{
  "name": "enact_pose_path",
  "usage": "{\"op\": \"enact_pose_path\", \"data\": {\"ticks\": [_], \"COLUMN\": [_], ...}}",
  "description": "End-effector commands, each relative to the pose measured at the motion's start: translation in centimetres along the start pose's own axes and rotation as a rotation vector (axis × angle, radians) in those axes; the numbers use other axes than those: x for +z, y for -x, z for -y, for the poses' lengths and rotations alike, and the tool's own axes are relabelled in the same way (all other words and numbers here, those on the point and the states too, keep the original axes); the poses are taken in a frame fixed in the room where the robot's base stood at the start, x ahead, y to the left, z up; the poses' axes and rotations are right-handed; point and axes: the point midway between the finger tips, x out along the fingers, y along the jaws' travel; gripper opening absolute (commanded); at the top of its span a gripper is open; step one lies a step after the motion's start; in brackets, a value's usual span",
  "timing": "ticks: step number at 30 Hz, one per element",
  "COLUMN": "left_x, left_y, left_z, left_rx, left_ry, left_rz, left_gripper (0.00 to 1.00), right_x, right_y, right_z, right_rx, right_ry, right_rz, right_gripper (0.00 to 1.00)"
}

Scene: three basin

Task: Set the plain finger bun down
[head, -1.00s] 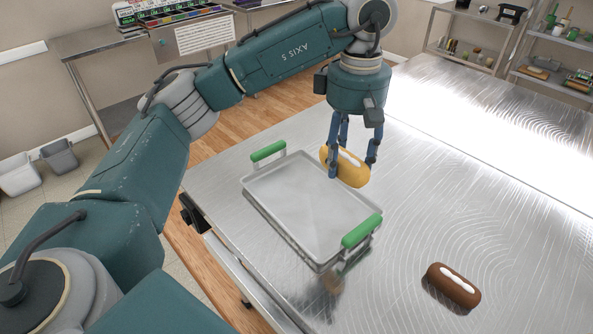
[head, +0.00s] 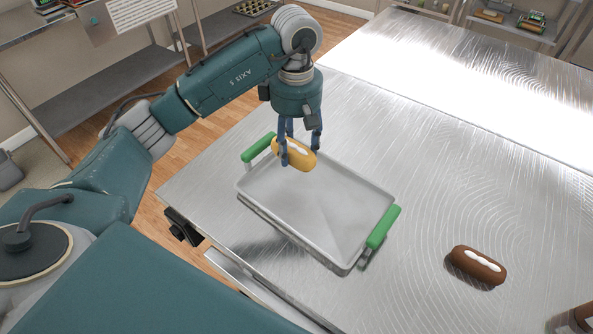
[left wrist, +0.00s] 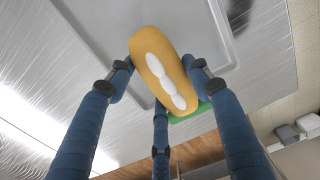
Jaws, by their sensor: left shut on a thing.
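The plain finger bun (head: 296,154) is yellow with a white stripe of icing on top. My left gripper (head: 299,150) is shut on it and holds it above the back left part of a grey tray (head: 330,215) with green handles. In the left wrist view the bun (left wrist: 163,72) sits between the blue fingers (left wrist: 160,95), and the tray (left wrist: 190,25) lies below it. I cannot tell how large the gap between bun and tray is. My right gripper is not in view.
A brown bun (head: 477,265) with white icing lies on the metal table (head: 420,150), right of the tray. Something dark and brown (head: 575,318) is cut off at the bottom right corner. The tray's floor is bare, and the table around the brown bun is mostly clear.

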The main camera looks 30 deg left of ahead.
Motion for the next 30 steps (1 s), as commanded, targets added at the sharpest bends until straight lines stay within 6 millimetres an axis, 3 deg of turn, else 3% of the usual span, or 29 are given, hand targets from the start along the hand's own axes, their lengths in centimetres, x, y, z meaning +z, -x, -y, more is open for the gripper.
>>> {"op": "enact_pose_path", "data": {"ticks": [6,14,20,30], "left_x": [-0.1,-0.1,0.0,-0.1], "left_y": [-3.9,-5.9,-8.8,-9.5], "left_z": [0.1,0.0,0.0,-0.1], "left_rx": [-0.001,-0.001,-0.001,0.003], "left_ry": [0.002,0.0,0.0,0.0], "left_rz": [0.0,0.0,0.0,-0.001], "left_gripper": [0.24,0.24,0.24,0.24], "right_x": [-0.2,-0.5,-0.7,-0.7], "right_y": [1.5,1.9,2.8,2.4], "right_z": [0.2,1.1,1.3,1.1], "right_rx": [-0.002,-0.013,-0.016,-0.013], "right_ry": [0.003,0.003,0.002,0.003], "right_rz": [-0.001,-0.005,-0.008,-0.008], "right_gripper": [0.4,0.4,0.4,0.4]}}
